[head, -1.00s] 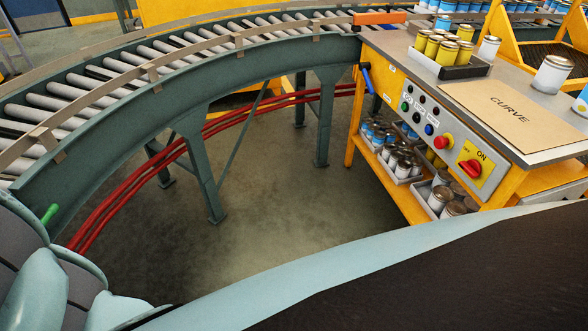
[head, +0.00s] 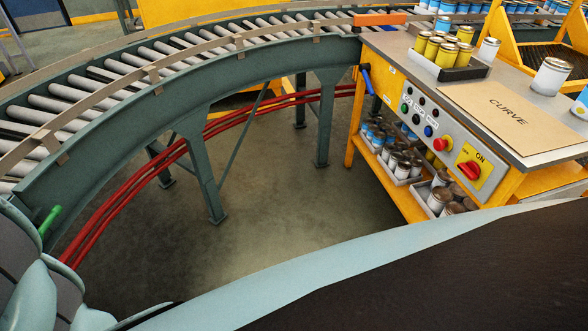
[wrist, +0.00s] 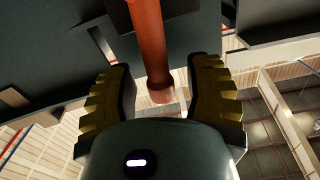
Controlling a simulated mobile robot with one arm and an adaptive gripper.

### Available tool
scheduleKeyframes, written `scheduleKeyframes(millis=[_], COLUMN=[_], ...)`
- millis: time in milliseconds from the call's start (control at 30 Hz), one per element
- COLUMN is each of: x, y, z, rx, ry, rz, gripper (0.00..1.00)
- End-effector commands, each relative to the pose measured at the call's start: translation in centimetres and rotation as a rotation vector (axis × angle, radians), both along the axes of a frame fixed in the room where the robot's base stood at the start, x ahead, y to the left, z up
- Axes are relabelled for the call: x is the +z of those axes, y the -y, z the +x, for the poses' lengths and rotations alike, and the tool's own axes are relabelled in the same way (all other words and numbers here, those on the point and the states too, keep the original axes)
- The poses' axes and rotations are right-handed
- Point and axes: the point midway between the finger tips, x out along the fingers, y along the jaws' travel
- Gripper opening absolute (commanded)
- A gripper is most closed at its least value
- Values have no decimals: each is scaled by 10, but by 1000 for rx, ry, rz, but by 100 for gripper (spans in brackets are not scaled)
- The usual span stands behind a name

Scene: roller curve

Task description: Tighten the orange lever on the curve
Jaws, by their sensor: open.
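The orange lever (wrist: 149,40) shows in the wrist view as a rounded reddish-orange bar. It runs down from the top edge, and its blunt end lies between the two fingers of my gripper (wrist: 162,68). The fingers are open, with a visible gap on each side of the lever. I cannot tell how deep the lever sits between them. The curve (head: 180,85) is a roller conveyor with a dark green side frame in the head view. My gripper and this lever do not show in the head view.
A green handle (head: 49,221) sticks out at the curve's left end, and a blue handle (head: 367,79) at its right end. A workbench (head: 487,152) with cans and a control panel stands at the right. Red pipes (head: 190,147) run below the curve. The floor inside the bend is clear.

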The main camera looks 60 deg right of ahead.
Motion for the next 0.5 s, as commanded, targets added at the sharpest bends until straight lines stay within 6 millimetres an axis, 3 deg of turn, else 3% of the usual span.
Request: scheduleKeyframes(millis=[67,500], x=[0,0], y=[1,1], z=[1,0], rx=[-3,-2], ry=[0,0], rz=[0,0], gripper=[51,6])
